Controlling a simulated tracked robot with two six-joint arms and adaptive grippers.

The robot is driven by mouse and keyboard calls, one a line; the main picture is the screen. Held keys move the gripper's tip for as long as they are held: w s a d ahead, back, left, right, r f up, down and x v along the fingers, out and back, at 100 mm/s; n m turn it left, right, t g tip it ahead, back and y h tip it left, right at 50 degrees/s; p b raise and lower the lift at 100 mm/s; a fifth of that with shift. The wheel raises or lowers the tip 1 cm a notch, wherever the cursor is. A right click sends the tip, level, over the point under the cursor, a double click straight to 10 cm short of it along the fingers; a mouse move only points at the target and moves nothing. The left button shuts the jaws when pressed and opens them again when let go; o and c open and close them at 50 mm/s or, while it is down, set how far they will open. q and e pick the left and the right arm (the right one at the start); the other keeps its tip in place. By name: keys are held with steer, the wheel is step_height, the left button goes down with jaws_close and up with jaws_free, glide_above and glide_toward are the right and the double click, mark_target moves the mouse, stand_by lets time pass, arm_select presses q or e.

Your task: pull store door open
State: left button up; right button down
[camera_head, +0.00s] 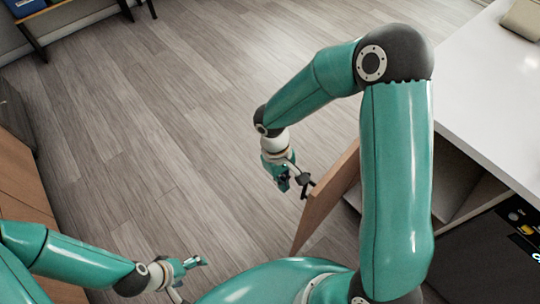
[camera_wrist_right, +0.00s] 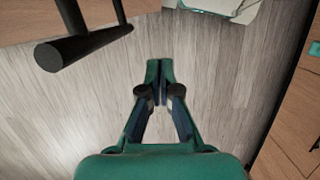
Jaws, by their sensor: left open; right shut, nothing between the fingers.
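The wooden store door (camera_head: 328,200) stands swung out from the white-topped island, with an open gap to the cabinet inside on its right. Its dark handle (camera_head: 305,186) is on the outer face near the far edge. The handle shows large as a black bar at the upper left of the right wrist view (camera_wrist_right: 85,45). My right gripper (camera_head: 284,182) is just left of the handle; its fingers (camera_wrist_right: 160,90) are shut and empty, apart from the bar. My left gripper (camera_head: 192,265) is open and empty at the lower left, far from the door. My right arm hides part of the door and cabinet.
The island's white top (camera_head: 480,90) is at the right, with a dark appliance panel (camera_head: 490,255) below it. Wooden cabinets (camera_head: 20,165) line the left edge. The wood floor (camera_head: 150,110) between is clear. A dark-legged stand (camera_head: 75,15) is at the far left.

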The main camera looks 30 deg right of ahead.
steer(key=v, duration=1.1)
steer(key=shift+r, duration=0.2)
steer(key=shift+s, duration=0.1)
